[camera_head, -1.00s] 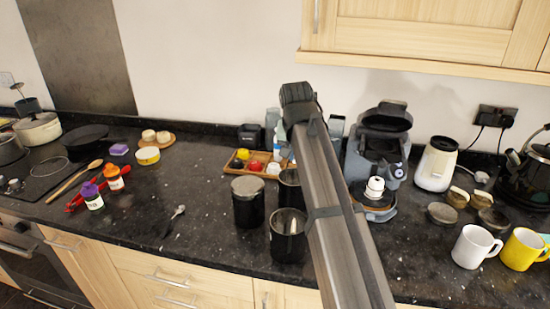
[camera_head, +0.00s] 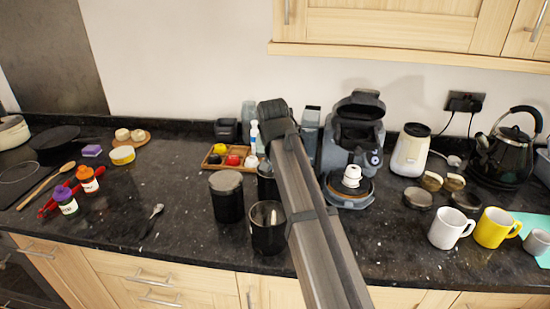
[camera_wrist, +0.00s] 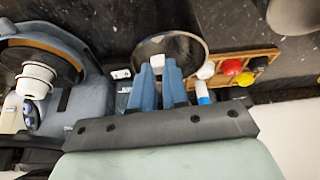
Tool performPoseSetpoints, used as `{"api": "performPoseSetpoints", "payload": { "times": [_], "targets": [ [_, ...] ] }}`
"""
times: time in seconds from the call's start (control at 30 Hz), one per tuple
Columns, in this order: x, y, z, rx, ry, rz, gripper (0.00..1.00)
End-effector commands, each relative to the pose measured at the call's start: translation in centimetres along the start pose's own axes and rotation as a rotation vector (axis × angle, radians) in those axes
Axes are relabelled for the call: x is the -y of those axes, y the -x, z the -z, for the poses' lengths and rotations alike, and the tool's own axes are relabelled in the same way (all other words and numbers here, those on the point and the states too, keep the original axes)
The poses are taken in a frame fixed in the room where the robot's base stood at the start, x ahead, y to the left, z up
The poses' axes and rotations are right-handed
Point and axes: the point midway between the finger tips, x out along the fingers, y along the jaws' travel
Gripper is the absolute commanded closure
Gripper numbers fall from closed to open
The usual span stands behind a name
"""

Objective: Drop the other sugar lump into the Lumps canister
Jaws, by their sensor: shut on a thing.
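My gripper (camera_wrist: 158,72) shows in the wrist view with its two blue fingers close together, shut on a small white sugar lump (camera_wrist: 158,61). Behind the fingertips is the round mouth of an open dark canister (camera_wrist: 190,46); the lump appears against this mouth, and I cannot tell its height over the rim. In the head view this canister (camera_head: 265,186) is partly hidden by my arm, which also hides the gripper. A second open dark canister (camera_head: 268,238) stands in front with something pale inside. A lidded dark canister (camera_head: 227,200) stands to the left. No label is readable.
A wooden tray (camera_head: 213,167) with small coloured items and a white-blue bottle (camera_head: 254,136) stand behind the canisters. A coffee machine (camera_head: 352,150) stands close on the right, with mugs (camera_head: 450,228) beyond it.

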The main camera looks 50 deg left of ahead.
Motion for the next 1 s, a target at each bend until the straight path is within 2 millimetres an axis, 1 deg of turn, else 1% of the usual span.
{"api": "performPoseSetpoints", "payload": {
  "times": [0.17, 0.2, 0.5, 0.8, 0.87, 1.0],
  "targets": [
    [0.0, 0.0, 0.0, 0.000, 0.000, 0.000, 1.00],
    [0.0, 0.0, 0.0, 0.000, 0.000, 0.000, 0.84],
    [0.0, 0.0, 0.0, 0.000, 0.000, 0.000, 0.56],
    [0.0, 0.2, 0.0, 0.000, 0.000, 0.000, 0.56],
    [0.0, 0.6, 0.0, 0.000, 0.000, 0.000, 0.56],
    [0.0, 2.3, 0.0, -0.002, 0.000, 0.001, 0.56]
  ]
}}
